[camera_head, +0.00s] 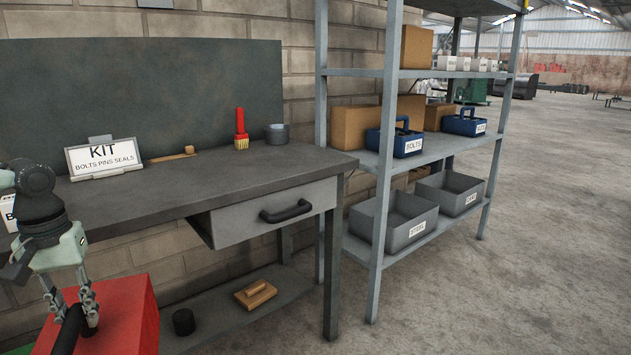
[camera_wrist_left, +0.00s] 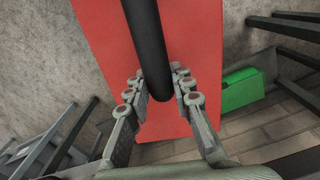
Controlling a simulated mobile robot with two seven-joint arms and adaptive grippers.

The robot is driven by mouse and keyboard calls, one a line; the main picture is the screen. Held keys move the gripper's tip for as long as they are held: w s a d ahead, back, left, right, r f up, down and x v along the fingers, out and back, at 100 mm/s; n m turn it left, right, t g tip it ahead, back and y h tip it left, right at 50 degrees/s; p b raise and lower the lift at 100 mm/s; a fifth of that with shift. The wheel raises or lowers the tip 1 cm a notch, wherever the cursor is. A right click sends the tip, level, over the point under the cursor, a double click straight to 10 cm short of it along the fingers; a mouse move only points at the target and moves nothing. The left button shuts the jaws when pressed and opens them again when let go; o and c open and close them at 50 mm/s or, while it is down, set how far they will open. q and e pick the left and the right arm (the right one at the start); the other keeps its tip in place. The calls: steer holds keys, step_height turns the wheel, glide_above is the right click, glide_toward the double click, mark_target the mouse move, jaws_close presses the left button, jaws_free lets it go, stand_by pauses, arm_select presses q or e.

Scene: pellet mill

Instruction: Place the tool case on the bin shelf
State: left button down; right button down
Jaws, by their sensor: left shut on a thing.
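The tool case (camera_head: 125,310) is red with a black handle (camera_head: 68,330). It is at the lower left of the head view, in front of the workbench. My left gripper (camera_head: 72,312) is shut on the handle from above. In the left wrist view the handle (camera_wrist_left: 148,45) runs between the fingers, over the red case (camera_wrist_left: 90,25). The bin shelf (camera_head: 345,240) is the grey rack right of the bench. Its low board carries two grey open bins (camera_head: 398,222), and its middle board carries two blue carriers (camera_head: 408,142). My right gripper is out of view.
The workbench (camera_head: 200,185) has a part-open drawer (camera_head: 270,212) facing me. A kit sign (camera_head: 103,158), a red brush (camera_head: 241,130) and a dark round tin (camera_head: 277,134) stand on it. Its lower board holds a wooden float (camera_head: 255,294). Floor right of the rack is clear.

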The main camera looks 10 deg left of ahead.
mark_target(108, 351)
arm_select(q)
steer(key=shift+s+d+f, duration=0.1)
steer(key=shift+s+f, duration=0.25)
steer(key=shift+f, duration=0.3)
steer(key=shift+s+f, duration=0.35)
steer(key=shift+f, duration=0.25)
steer(key=shift+s+d+f, duration=0.1)
steer(key=shift+d+f, duration=0.2)
steer(key=shift+f, duration=0.15)
steer(key=d+f, duration=0.2)
steer(key=d, duration=0.1)
steer(key=d+f, duration=0.1)
steer(key=shift+w+d+f, duration=0.2)
steer(key=shift+d+f, duration=0.05)
steer(key=shift+d, duration=0.15)
steer(key=w+d+r+m, duration=0.1)
steer(key=w+d+m, duration=0.2)
steer(key=d, duration=0.8)
steer(key=w+d+r+m, duration=0.1)
steer(key=w+d+m, duration=0.2)
steer(key=d, duration=0.9)
steer(key=shift+w+r+m, duration=0.3)
steer(key=shift+w, duration=0.25)
